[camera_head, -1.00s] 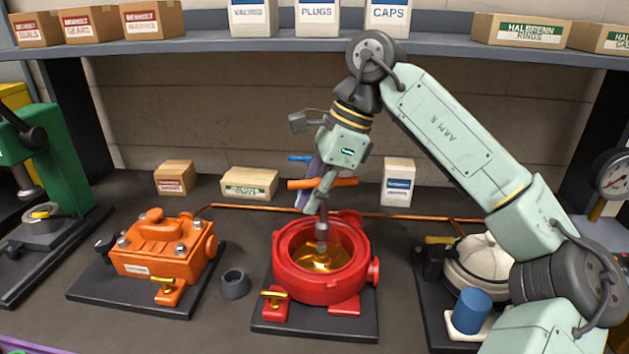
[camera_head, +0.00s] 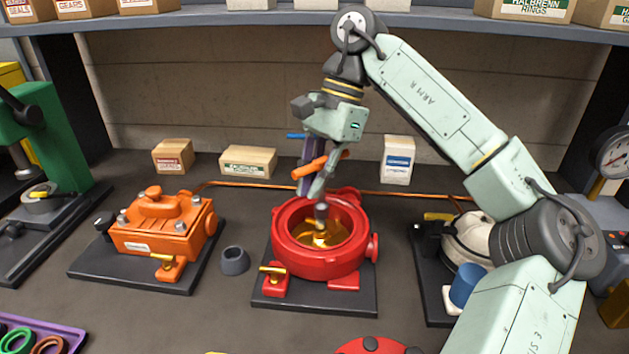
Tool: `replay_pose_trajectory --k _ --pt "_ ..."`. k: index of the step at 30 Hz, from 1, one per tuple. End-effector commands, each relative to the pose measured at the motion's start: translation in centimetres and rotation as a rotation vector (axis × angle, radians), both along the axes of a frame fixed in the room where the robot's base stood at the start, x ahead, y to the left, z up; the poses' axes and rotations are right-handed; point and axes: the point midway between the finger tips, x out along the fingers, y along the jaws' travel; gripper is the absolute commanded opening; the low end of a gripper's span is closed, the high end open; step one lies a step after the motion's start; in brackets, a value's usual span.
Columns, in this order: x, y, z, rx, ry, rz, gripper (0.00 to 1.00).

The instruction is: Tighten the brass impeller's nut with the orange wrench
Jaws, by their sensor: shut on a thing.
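The red pump housing (camera_head: 320,262) stands on a dark base plate with its top open. The brass impeller (camera_head: 332,240) lies inside it. The orange wrench (camera_head: 308,173) has an orange cross handle and a metal shank ending in a socket (camera_head: 321,211) that points down over the impeller's middle. My gripper (camera_head: 322,184) is above the housing, shut on the wrench near its handle. The nut is hidden under the socket, so I cannot tell how fully the socket sits on it.
Right are a cream motor (camera_head: 470,240) and a blue cylinder (camera_head: 467,284). A purple tray (camera_head: 68,330) holds rings at front left.

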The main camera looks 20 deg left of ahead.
Motion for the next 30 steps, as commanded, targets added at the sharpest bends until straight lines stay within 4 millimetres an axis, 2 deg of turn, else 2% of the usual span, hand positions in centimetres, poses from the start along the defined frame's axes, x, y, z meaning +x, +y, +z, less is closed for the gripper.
replay_pose_trajectory --k 14,30 --pt "-0.1 0.1 -0.1 0.008 0.001 -0.005 0.0" --pt "-0.1 0.1 -2.4 0.008 0.001 -0.005 0.0"
